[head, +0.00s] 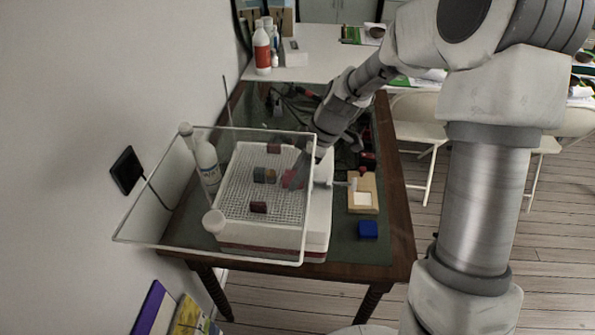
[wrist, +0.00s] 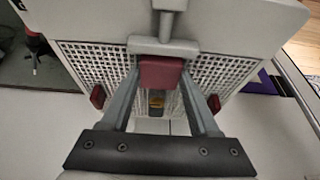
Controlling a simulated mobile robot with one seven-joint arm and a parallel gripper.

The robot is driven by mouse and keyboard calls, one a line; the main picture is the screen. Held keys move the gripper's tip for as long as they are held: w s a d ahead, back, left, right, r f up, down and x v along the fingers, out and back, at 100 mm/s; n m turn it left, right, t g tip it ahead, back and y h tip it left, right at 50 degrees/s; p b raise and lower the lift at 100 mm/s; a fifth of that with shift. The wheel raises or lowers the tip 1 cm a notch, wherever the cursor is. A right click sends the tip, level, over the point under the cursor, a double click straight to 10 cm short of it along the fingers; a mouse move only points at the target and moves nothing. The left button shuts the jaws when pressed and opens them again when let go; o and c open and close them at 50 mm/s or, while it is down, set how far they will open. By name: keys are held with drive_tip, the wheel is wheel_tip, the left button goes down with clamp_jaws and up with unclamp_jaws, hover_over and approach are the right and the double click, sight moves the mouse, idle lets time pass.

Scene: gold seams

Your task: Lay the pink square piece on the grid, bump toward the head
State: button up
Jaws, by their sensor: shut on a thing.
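The grid (head: 235,190) is a pale mesh on top of a white box, behind a clear panel in the head view; it also fills the middle of the wrist view (wrist: 90,62). My gripper (head: 292,178) is low over the grid's right part. In the wrist view my gripper (wrist: 159,76) has its fingertips on either side of the pink square piece (wrist: 160,73), shut on it. The piece also shows as a small pink patch in the head view (head: 288,176). I cannot make out its bump, or whether it touches the grid.
Dark red blocks (head: 273,148) (head: 258,207) and a grey-yellow block (head: 264,175) sit on the grid. The clear panel (head: 150,215) stands over it. A wooden frame (head: 370,182) and blue block (head: 367,230) lie right.

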drive_tip(key=o, duration=1.5)
drive_tip(key=shift+o, duration=0.2)
drive_tip(key=shift+r+p, duration=2.1)
drive_tip(key=shift+r, duration=1.45)
drive_tip(key=shift+f, duration=0.1)
